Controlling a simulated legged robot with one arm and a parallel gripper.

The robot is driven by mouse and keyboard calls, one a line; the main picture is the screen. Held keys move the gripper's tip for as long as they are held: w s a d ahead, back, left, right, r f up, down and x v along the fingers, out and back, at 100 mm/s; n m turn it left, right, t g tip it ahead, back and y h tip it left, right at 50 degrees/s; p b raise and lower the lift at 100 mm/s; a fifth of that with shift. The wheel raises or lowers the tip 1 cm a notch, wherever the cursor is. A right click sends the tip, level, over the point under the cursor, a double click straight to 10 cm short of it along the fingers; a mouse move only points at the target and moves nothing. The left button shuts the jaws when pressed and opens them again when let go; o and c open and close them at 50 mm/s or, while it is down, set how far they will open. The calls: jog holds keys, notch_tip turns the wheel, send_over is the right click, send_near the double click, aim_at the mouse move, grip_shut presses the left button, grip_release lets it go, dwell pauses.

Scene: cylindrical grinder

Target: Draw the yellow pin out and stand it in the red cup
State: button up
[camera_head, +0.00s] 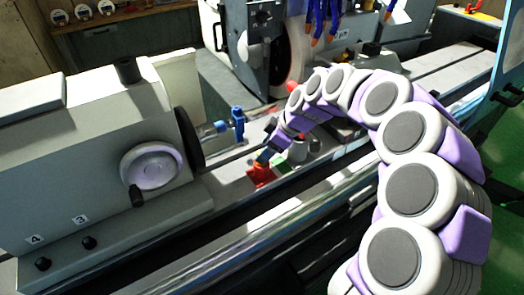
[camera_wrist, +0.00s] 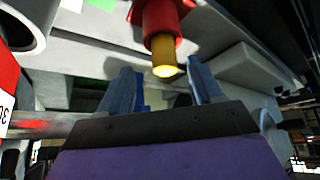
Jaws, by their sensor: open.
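The yellow pin (camera_wrist: 164,57) shows its round end in the wrist view, just beyond my fingertips. It sticks out of a red sleeve-like part (camera_wrist: 161,19) with a wider collar. My gripper (camera_wrist: 164,84) is open, its two blue fingers apart on either side below the pin's end, with nothing held between them. In the head view my gripper (camera_head: 266,154) is low at the machine bed, right above a red piece (camera_head: 261,175). The yellow pin cannot be made out there. I cannot tell which red part is the cup.
A grey headstock with a handwheel (camera_head: 152,168) stands left. A blue clamp (camera_head: 238,121) and a green piece (camera_head: 283,163) are near my gripper. In the wrist view a pale round tube end (camera_wrist: 22,25) and a red labelled object (camera_wrist: 7,88) are at the left.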

jog(key=p+v, duration=0.3)
jog(key=v, duration=1.1)
jog(key=shift+w, duration=0.15)
jog(key=s+m+g+h, duration=0.15)
jog(key=s+m, duration=0.25)
jog(key=s, duration=1.1)
jog(key=s+d+f+m+h, duration=0.1)
jog(key=s+d+f+m, duration=0.1)
jog(key=s, duration=0.5)
jog(key=s+d+f+m+g+h, duration=0.1)
jog(key=s+d+f+m+h, duration=0.1)
jog(key=s+m, duration=0.3)
jog(key=s+d+f+m+g+h, duration=0.1)
jog(key=s+d+f+m, duration=0.2)
jog(key=s, duration=0.7)
jog(key=shift+s+d+f+m, duration=0.25)
jog(key=shift+d+f+m, duration=0.15)
jog(key=shift+m, duration=0.2)
jog(key=shift+h, duration=0.25)
